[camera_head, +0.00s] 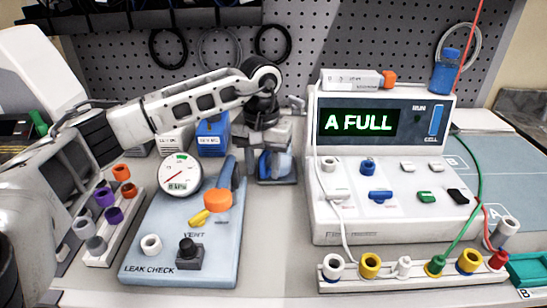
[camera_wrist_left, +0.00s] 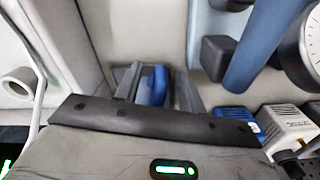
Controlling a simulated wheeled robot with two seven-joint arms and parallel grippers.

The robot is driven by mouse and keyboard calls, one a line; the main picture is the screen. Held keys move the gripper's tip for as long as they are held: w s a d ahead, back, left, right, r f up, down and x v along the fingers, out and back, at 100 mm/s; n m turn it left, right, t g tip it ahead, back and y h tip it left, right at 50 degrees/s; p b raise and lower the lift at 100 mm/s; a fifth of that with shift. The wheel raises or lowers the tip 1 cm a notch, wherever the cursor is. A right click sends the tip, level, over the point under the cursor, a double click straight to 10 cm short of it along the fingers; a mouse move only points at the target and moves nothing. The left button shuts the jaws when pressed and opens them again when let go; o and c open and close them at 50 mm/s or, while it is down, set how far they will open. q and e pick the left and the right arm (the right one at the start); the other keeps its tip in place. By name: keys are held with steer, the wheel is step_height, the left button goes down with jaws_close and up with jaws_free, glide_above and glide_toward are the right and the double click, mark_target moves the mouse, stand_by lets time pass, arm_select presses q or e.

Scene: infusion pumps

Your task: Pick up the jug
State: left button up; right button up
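A blue rounded object, apparently the jug (camera_head: 277,164), stands on the grey bench behind the leak-check board. It is largely hidden by my left gripper (camera_head: 268,150), which reaches down over it from above. In the left wrist view, a blue part of the jug (camera_wrist_left: 158,85) shows between the two dark fingers of the left gripper (camera_wrist_left: 157,92). The fingers are apart, one on each side of it, and a narrow gap seems to show on the right. Whether either finger touches it is unclear. My right gripper is not in view.
The pale-blue leak-check board (camera_head: 140,258) with gauge (camera_head: 180,175) lies in front. The white pump (camera_head: 385,225) reading "A FULL" stands close on the right, a blue bottle (camera_head: 446,75) on top. A blue box (camera_head: 213,138) is to the left. A port rack (camera_head: 400,285) is front right.

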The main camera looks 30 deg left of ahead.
arm_select(q)
steer(key=shift+f, duration=0.15)
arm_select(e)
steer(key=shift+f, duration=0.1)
arm_select(q)
jaws_close()
